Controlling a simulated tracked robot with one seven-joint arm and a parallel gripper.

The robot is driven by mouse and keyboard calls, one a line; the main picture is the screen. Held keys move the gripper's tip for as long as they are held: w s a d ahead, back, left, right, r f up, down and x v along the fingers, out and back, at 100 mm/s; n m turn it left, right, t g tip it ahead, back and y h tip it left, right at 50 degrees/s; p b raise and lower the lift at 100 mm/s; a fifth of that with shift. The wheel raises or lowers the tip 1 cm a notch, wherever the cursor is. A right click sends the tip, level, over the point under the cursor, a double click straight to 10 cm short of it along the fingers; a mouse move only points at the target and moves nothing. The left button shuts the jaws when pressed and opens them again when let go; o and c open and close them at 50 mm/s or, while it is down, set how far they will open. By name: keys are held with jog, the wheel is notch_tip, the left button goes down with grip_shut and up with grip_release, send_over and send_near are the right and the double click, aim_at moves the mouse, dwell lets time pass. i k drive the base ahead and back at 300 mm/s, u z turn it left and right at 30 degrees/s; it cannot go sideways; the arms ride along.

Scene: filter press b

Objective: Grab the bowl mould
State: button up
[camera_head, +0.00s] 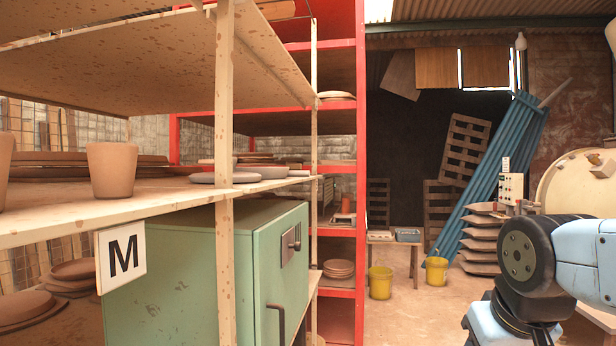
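I cannot tell for sure which thing is the bowl mould. Pale round shallow pieces (223,178) lie on the middle wooden shelf near the upright post. A stack of round clay dishes (338,268) stands low in the red rack. A stack of several bowl-like or tray-like pieces (482,242) stands on the right, by the blue poles. Part of my arm shows at the right edge, apart from all of these. My gripper is not in view.
A wooden shelf (60,212) with a clay pot (112,170) and an M sign (121,256) fills the left. A green cabinet (190,280) and red rack (361,150) stand beside it. Yellow buckets (380,283) sit by a low bench. Floor (410,325) between rack and arm is open.

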aim_at(267, 173)
jog(key=z, duration=0.45)
jog(key=i, duration=1.9)
jog(key=u, duration=0.8)
jog(key=k, duration=0.85)
jog(key=u, duration=0.2)
jog(key=i, duration=0.95)
jog(key=z, duration=0.1)
